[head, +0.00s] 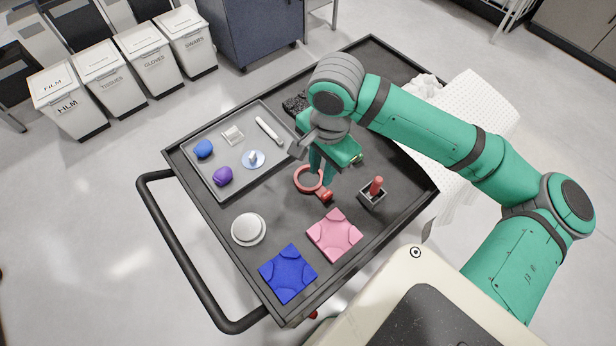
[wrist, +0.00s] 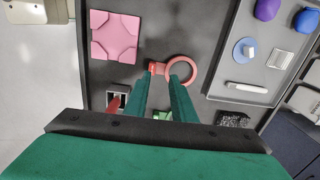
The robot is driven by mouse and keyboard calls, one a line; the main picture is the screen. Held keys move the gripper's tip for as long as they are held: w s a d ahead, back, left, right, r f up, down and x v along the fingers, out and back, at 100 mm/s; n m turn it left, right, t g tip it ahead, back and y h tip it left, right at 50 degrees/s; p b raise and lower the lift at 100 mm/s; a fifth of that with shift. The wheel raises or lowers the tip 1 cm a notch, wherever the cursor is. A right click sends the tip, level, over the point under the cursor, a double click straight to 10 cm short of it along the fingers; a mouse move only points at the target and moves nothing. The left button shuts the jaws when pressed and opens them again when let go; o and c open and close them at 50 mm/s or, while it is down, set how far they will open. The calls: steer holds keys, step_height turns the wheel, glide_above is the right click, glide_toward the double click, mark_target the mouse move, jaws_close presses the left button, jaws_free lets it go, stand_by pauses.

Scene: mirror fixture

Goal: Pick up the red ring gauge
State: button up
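The red ring gauge (head: 326,195) lies on the dark cart top, right of the grey tray, with its short handle toward the cart's front right. In the wrist view its ring (wrist: 196,69) is at the right fingertip and its handle end is near the left fingertip. My gripper (head: 321,176) points down over it and hides part of the ring in the head view. In the wrist view the gripper's two green fingers (wrist: 163,77) stand apart, with the gauge's neck showing between the tips. I cannot tell whether either finger touches it.
A small holder with a red-handled item (head: 376,187) stands close right of the gauge. Pink (head: 335,236) and blue (head: 288,274) square pieces and a white round dish (head: 248,229) lie nearer the front. The grey tray (head: 213,187) holds several small items.

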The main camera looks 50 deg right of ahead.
mark_target(324, 196)
steer(key=shift+g, duration=0.3)
steer(key=f, duration=0.7)
steer(key=s+f, duration=0.1)
steer(key=f, duration=0.2)
steer(key=shift+s+d+f, duration=0.1)
steer(key=shift+d+f, duration=0.2)
steer(key=shift+f, duration=0.1)
steer(key=shift+c, duration=0.5)
jaws_close()
